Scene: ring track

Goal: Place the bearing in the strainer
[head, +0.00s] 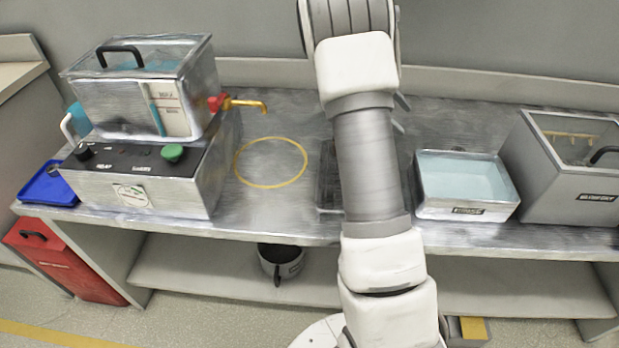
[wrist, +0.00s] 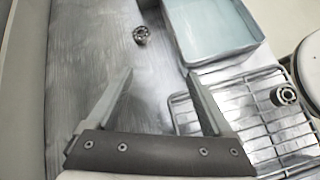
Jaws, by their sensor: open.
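In the wrist view one bearing (wrist: 141,35), a small dark metal ring, lies on the bare metal bench top near the blue-filled tray. A second bearing (wrist: 287,94) lies on the wire rack (wrist: 262,128) at the right. My gripper (wrist: 162,88) is open and empty, its two fingers apart over the bench and the rack's left edge, short of both bearings. In the head view my arm covers the gripper, the bearings and much of the rack. A grey pot-like vessel with a dark handle (head: 282,262) stands on the lower shelf; I cannot tell whether it is the strainer.
The blue-filled tray (head: 465,180) stands right of my arm, with a grey lidded box (head: 562,180) beyond. A metal tank with a tap (head: 150,90) sits on a control box (head: 140,180) at left. A yellow ring (head: 239,172) marks clear bench.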

